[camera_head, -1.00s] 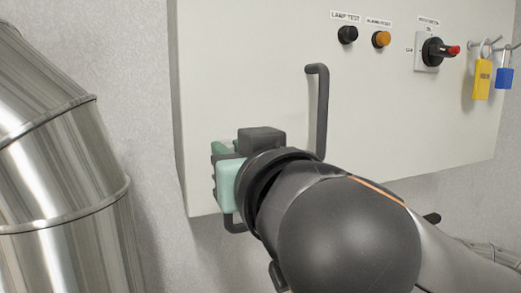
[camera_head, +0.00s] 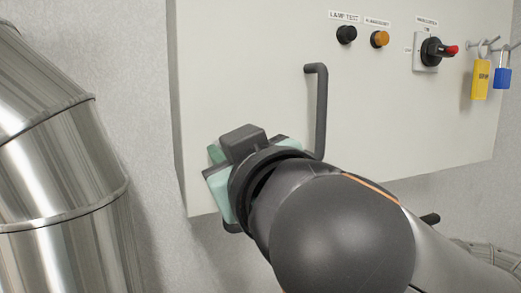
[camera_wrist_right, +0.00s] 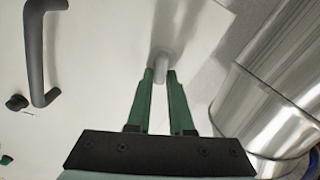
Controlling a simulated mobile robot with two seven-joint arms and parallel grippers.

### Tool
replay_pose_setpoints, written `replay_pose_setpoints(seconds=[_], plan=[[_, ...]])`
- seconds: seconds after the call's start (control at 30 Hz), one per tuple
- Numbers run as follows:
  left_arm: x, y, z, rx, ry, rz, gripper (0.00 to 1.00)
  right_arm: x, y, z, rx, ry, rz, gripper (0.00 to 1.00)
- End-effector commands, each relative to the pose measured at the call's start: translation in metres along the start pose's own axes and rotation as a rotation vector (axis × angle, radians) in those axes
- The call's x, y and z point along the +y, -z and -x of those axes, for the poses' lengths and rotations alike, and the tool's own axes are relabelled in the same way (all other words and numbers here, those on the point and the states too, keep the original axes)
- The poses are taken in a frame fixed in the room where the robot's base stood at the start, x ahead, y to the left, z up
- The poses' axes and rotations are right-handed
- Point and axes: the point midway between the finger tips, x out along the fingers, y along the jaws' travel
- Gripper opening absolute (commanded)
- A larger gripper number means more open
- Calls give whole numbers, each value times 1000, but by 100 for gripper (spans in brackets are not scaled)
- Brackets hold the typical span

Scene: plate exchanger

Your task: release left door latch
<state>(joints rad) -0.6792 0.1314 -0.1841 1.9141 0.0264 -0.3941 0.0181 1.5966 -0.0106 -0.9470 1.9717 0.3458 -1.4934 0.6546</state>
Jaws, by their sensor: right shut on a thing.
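The pale cabinet door (camera_head: 250,70) carries a light grey latch (camera_wrist_right: 162,57), seen in the right wrist view as a small knob standing out from the panel. My right gripper (camera_wrist_right: 160,74) has its two green fingers on either side of the latch and is shut on it. In the head view, the right wrist and gripper body, teal and black, are tilted at the cabinet's lower left and hide the latch and fingertips. My left gripper is in neither view.
A dark bar handle (camera_head: 320,110) stands just right of my right gripper. Black and orange buttons (camera_head: 380,39), a red-tipped rotary switch (camera_head: 437,51) and yellow and blue padlocks (camera_head: 481,78) are further right. A shiny metal duct (camera_head: 60,170) stands at left.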

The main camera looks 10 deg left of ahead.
Motion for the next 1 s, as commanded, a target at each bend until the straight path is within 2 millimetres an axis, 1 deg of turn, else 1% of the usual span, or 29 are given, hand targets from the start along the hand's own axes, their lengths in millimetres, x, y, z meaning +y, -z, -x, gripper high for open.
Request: replay_pose_setpoints(seconds=[0.03,1.0], plan=[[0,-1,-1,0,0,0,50,-2,-4,-1,-11,3,47,0],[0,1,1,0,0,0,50,-9,-10,-2,-15,6,952,0]])
